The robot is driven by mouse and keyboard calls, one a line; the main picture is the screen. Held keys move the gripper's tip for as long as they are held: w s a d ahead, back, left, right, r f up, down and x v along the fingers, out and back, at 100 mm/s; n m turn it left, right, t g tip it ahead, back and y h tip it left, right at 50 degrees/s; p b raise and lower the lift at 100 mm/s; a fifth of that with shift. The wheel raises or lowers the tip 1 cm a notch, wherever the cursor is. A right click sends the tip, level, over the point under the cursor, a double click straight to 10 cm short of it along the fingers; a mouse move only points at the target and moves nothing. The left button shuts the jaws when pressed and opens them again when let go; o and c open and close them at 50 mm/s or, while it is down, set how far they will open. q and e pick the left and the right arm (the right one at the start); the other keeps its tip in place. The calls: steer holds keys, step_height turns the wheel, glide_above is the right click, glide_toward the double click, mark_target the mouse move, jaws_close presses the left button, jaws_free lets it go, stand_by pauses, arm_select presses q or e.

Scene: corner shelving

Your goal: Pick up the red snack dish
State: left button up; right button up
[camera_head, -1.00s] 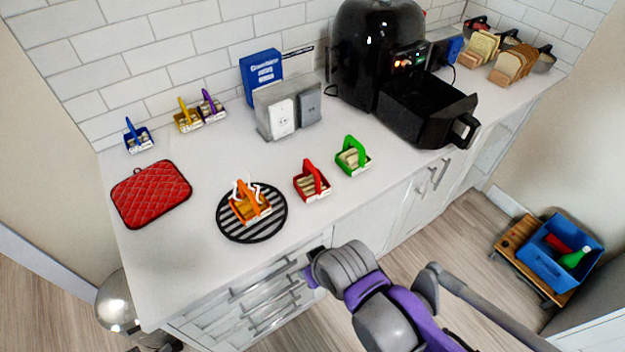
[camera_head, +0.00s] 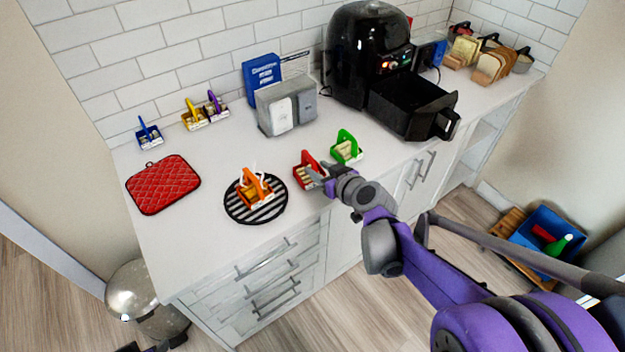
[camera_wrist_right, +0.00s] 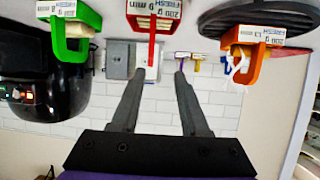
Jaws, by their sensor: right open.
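The red snack dish (camera_head: 303,184) stands near the counter's front edge, with its raised handle and pale contents visible. My right gripper (camera_head: 322,173) is open beside it at its right, close to the handle; its jaws partly hide the dish. In the right wrist view the red dish (camera_wrist_right: 143,8) shows upside down at the top, its handle hanging nearer the left finger. The open fingers (camera_wrist_right: 160,75) hold nothing. I cannot tell whether they touch the handle.
A green dish (camera_head: 347,155) stands close behind at the right. An orange dish (camera_head: 258,197) sits on a black striped round mat (camera_head: 243,214) at the left. A black air fryer (camera_head: 365,60) with its drawer (camera_head: 402,118) pulled out stands behind. The counter's front left is clear.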

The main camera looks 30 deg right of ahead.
mark_target(305, 154)
steer(key=w, duration=0.1)
steer(key=w+d+f, duration=0.1)
steer(key=w, duration=0.2)
steer(key=shift+w+d+f, duration=0.25)
steer(key=shift+w+f, duration=0.1)
steer(key=shift+w, duration=0.05)
steer(key=shift+x, duration=3.05)
steer(key=shift+r, duration=0.15)
steer(key=shift+c, duration=0.2)
jaws_close()
